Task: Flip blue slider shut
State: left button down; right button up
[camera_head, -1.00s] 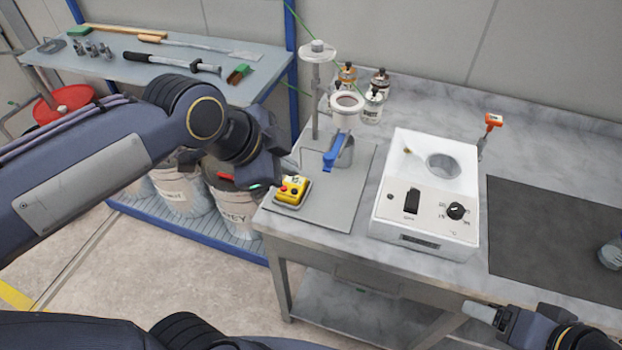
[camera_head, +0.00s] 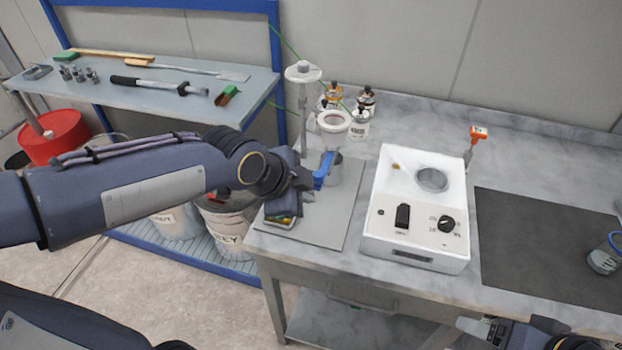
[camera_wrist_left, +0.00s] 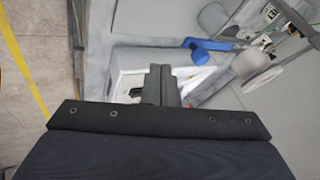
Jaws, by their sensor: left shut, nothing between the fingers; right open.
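The blue slider (camera_head: 323,170) sits on the stand below a round white cup (camera_head: 333,121) on the bench. It also shows in the left wrist view (camera_wrist_left: 208,46), beyond my fingertips and to their right. My left gripper (camera_head: 303,182) is shut and empty, just left of the blue slider. In the head view I cannot tell whether it touches the slider; the wrist view shows a gap. It hides most of the yellow button box (camera_head: 284,219). My right gripper (camera_head: 472,325) is open and empty at the bottom right, in front of the bench.
A white device (camera_head: 418,205) with a round well and black knob stands right of the stand. Several small jars (camera_head: 359,125) stand behind. A dark mat (camera_head: 545,245) and a glass jar (camera_head: 606,255) are farther right. A blue-framed shelf (camera_head: 150,85) with tools is at the left.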

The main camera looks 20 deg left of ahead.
aim_at(319, 172)
pick_arm(q)
jog(key=w, duration=0.2)
jog(key=w+f+p, duration=0.1)
jog(key=w, duration=0.1)
jog(key=shift+w+f, duration=0.15)
jog(key=shift+w, duration=0.2)
jog(key=w, duration=0.3)
jog(key=shift+w, duration=0.25)
jog(key=shift+s, duration=0.1)
